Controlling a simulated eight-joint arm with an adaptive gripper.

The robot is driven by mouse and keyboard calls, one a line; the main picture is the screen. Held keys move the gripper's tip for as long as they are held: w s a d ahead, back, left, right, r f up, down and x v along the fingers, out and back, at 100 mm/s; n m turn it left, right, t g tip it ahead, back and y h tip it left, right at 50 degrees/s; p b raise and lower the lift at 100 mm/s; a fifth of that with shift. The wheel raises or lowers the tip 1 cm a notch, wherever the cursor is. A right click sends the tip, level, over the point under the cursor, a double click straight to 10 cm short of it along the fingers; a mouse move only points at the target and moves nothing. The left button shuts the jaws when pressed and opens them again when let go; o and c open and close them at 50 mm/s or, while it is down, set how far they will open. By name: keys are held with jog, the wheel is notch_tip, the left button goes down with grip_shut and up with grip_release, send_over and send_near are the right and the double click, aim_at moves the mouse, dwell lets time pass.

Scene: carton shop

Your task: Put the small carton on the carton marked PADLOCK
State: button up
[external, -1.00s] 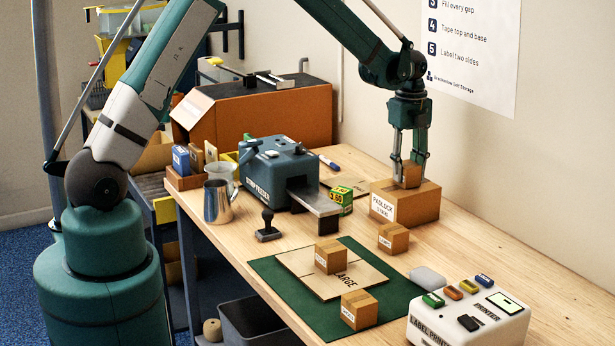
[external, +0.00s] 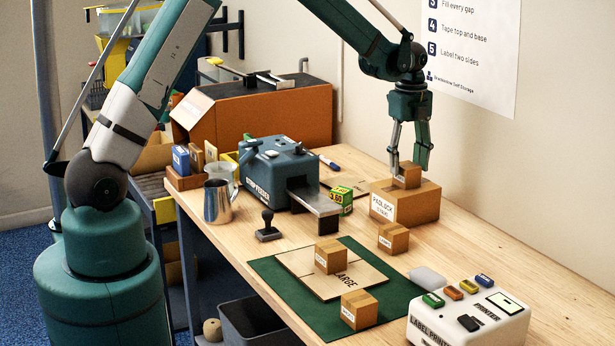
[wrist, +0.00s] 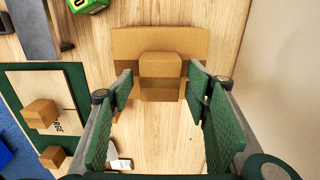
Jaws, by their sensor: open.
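The carton marked PADLOCK (external: 420,203) stands on the wooden table near the wall. A small carton (external: 408,177) rests on its top. In the wrist view the small carton (wrist: 160,75) sits over the near part of the PADLOCK carton (wrist: 195,42). My gripper (external: 408,165) is open above the small carton, with its fingers spread to either side. In the wrist view both green finger pads of my gripper (wrist: 160,95) stand clear of the small carton, with gaps on both sides.
Other small cartons stand on the table (external: 393,238), on a flat carton board (external: 329,256) and on the green mat (external: 359,309). A label printer (external: 470,318) is at front right. A strip feeder (external: 280,165) and a green box (external: 341,199) are to the left.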

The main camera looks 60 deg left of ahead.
aim_at(408, 165)
notch_tip(408, 165, up, 10)
dwell(0.5)
dwell(0.6)
jog(key=s+d+r+n+t, duration=0.2)
jog(key=s+d+r+n, duration=0.2)
jog(key=s+r, duration=0.5)
jog(key=s+d+r+n+t, duration=0.1)
jog(key=s+d+r+n, duration=0.35)
jog(key=s, duration=0.95)
jog(key=s+d+f+n+t, duration=0.1)
jog(key=s+n, duration=0.3)
jog(key=s, duration=0.7)
jog(key=s+d+f+n+t, duration=0.1)
jog(key=s+n, duration=0.4)
jog(key=s, duration=0.7)
jog(key=shift+d+f+t, duration=0.35)
jog(key=shift+d+t, duration=0.35)
jog(key=shift+t, duration=0.4)
